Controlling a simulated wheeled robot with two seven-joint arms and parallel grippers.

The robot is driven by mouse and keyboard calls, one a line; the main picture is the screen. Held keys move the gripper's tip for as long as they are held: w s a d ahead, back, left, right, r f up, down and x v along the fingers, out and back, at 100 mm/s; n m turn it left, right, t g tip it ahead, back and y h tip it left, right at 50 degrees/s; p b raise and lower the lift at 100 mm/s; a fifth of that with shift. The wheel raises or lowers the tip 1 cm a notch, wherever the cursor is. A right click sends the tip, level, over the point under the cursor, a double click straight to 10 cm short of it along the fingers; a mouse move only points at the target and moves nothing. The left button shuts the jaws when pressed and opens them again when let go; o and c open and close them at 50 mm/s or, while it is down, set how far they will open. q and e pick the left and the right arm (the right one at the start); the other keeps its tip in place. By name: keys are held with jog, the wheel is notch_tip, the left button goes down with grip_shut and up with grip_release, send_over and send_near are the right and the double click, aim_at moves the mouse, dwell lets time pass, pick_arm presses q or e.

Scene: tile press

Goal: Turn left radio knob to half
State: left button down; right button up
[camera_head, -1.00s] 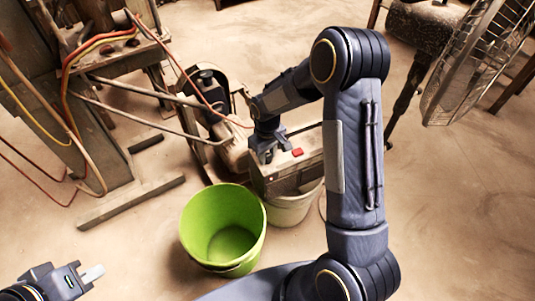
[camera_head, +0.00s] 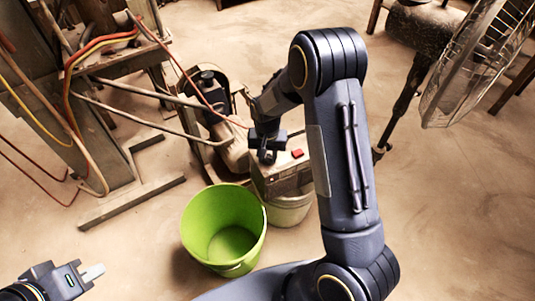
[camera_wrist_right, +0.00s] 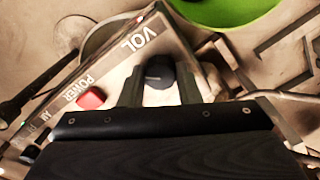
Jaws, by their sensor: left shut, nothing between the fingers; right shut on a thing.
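The radio (camera_head: 290,180) is a dusty grey box on top of a pale bucket, partly covered by my right arm in the head view. Its top panel (camera_wrist_right: 112,68) shows "VOL" and "POWER" lettering in the right wrist view. A dark round knob (camera_wrist_right: 160,70) sits near the "VOL" lettering. My right gripper (camera_wrist_right: 160,84) has its two fingers on either side of this knob and is shut on it. In the head view, my right gripper (camera_head: 267,154) is over the radio's left end. My left gripper (camera_head: 93,272) is shut and empty at the lower left.
A red button (camera_wrist_right: 91,98) is beside the "POWER" lettering. A green bucket (camera_head: 196,230) stands left of the pale bucket (camera_head: 290,212). A machine with cables (camera_head: 85,90) is at the left, and a caged fan (camera_head: 480,65) at the upper right.

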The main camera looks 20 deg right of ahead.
aim_at(267, 157)
jog(key=shift+m, duration=0.4)
jog(key=o, duration=1)
notch_tip(267, 157, up, 7)
jog(key=shift+f+p, duration=0.1)
jog(key=shift+p, duration=0.75)
jog(key=shift+r, duration=0.55)
